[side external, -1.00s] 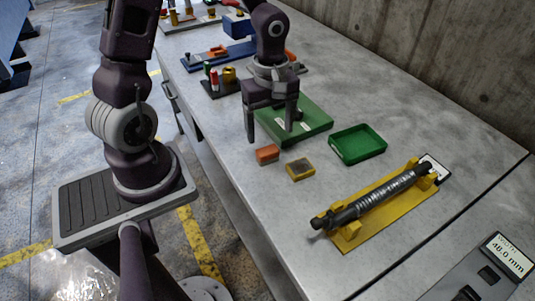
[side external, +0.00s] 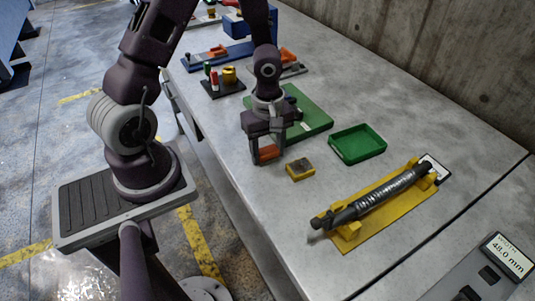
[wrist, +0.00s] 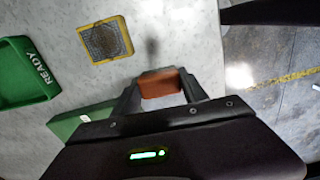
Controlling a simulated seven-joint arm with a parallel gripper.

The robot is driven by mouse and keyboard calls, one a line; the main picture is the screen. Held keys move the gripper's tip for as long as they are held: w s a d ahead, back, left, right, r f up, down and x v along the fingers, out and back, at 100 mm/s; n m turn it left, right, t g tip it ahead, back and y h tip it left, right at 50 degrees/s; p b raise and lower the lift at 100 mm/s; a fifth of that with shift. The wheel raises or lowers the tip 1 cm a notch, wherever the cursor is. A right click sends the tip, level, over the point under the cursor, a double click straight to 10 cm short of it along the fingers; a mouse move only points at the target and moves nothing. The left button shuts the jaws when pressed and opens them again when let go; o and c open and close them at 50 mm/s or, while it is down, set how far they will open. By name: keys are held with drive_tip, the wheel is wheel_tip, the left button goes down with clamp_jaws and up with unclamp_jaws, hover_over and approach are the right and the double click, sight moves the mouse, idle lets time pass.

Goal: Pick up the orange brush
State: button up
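The orange brush (side external: 267,153) is a small orange block on the grey bench, left of the yellow-edged block. My gripper (side external: 268,158) points down over it, with one finger on each side. In the wrist view the brush (wrist: 161,84) fills the gap between the fingertips (wrist: 160,86), and both fingers appear to touch its ends. The gripper looks shut on it. The brush appears to be still at bench level. Its underside is hidden.
A yellow-edged block (side external: 300,169) lies close to the right. A green tray (side external: 362,155) and a green plate (side external: 318,123) are behind. A yellow fixture (side external: 352,236) holds a dark rod (side external: 385,193). The bench's front edge is close to the gripper.

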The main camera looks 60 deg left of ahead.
sight(268, 150)
drive_tip(key=shift+c, duration=1.1)
wheel_tip(268, 150, up, 10)
drive_tip(key=shift+r, duration=0.1)
